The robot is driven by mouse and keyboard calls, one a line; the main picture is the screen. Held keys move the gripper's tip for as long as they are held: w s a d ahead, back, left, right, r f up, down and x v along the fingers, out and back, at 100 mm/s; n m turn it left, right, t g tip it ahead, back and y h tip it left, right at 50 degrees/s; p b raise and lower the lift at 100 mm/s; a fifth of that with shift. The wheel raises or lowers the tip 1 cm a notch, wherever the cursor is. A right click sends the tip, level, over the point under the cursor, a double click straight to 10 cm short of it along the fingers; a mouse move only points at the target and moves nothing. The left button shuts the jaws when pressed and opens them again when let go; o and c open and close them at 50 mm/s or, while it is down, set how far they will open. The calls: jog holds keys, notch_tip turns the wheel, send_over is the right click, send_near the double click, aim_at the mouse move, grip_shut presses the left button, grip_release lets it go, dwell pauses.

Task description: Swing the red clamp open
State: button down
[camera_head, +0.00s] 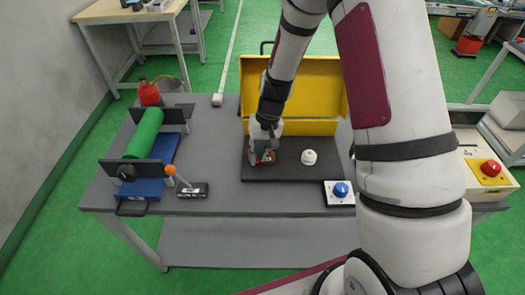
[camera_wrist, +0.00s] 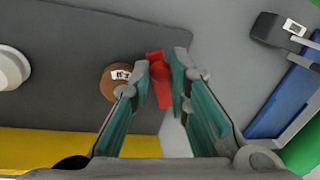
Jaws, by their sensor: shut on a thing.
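The red clamp (camera_wrist: 158,80) shows as a narrow red piece between my fingertips in the wrist view. My gripper (camera_wrist: 165,72) has its two teal-padded fingers on either side of it and is shut on it. Beside the clamp is a brown round disc (camera_wrist: 113,84) with a small white label, partly behind the left finger. In the head view my gripper (camera_head: 263,155) is low over the dark mat (camera_head: 285,175), and the clamp is mostly hidden there.
A white domed piece (camera_head: 309,157) stands right of my gripper. A yellow panel (camera_head: 305,85) rises behind. A blue button box (camera_head: 340,191) sits at front right. An orange-knobbed lever (camera_head: 170,170) and a green roll (camera_head: 143,133) stand left.

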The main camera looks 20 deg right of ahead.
aim_at(258, 165)
jog(key=a+m, duration=0.1)
jog(key=m, duration=0.1)
jog(key=shift+a+m, duration=0.15)
jog(key=shift+m, duration=0.15)
jog(key=shift+a+m+t+p, duration=0.4)
jog(key=shift+a+m, duration=0.2)
jog(key=shift+m, duration=0.7)
jog(key=shift+w, duration=0.1)
jog(key=c, duration=1.5)
grip_release()
jog(key=v, duration=1.2)
jog(key=shift+a, duration=0.2)
